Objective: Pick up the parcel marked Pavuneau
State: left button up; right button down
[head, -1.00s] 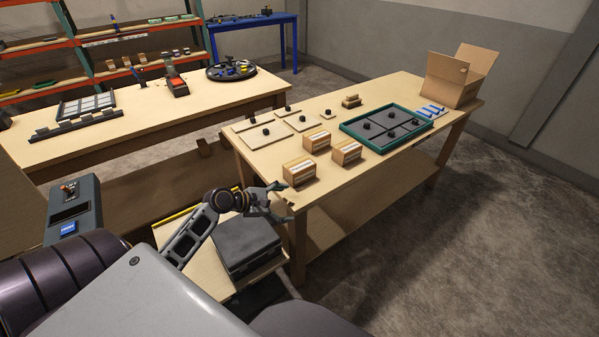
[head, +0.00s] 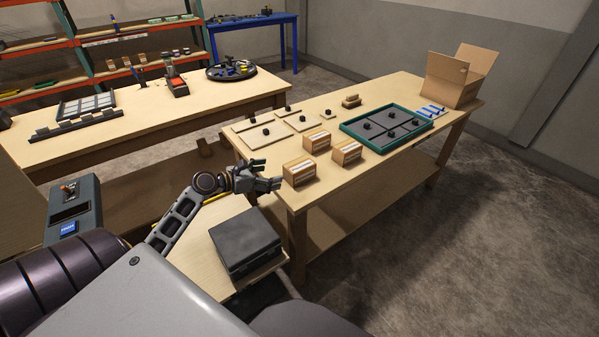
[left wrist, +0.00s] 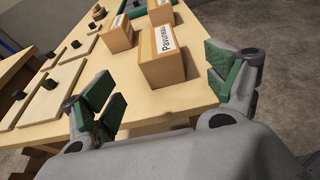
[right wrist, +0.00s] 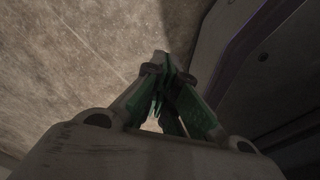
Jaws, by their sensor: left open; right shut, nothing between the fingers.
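Three brown box parcels stand on the wooden table. The nearest parcel (head: 299,172) is at its near-left corner; in the left wrist view this parcel (left wrist: 163,66) has a white label that seems to read Pavuneau. Two other parcels (head: 317,140) (head: 346,152) stand just behind it, their labels too small to read. My left gripper (head: 268,173) is open and empty, just left of the nearest parcel at the table edge. In the left wrist view the parcel lies ahead between the spread fingers, not touching. My right gripper (right wrist: 162,66) is shut and empty over the floor.
The table (head: 325,195) also bears flat boards with black knobs (head: 262,133), a green-rimmed tray (head: 388,130), and an open carton (head: 455,85) at the far end. A dark case (head: 245,243) lies on a lower surface in front. Another table (head: 150,120) stands behind.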

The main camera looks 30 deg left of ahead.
aim_at(287, 170)
pick_arm(q)
jog(key=x, duration=0.3)
jog(key=shift+w, duration=0.2)
jog(key=shift+x, duration=1.1)
jog(key=shift+w+d+f, duration=0.25)
jog(key=shift+w+f, duration=0.05)
jog(key=shift+w, duration=0.3)
jog(key=shift+w+d+f+b, duration=0.2)
jog(key=shift+w+b, duration=0.1)
jog(key=shift+w, duration=0.2)
jog(key=shift+w+d, duration=0.1)
jog(key=shift+w, duration=0.05)
jog(key=shift+x, duration=1.2)
jog(key=shift+b+x, duration=0.35)
jog(key=shift+x, duration=0.65)
jog(key=shift+w+f, duration=0.1)
jog(key=shift+w, duration=0.35)
pick_arm(e)
jog(key=w+a, duration=0.2)
jog(key=shift+w+a+f, duration=0.15)
jog(key=shift+w+a, duration=0.1)
jog(key=shift+w, duration=0.15)
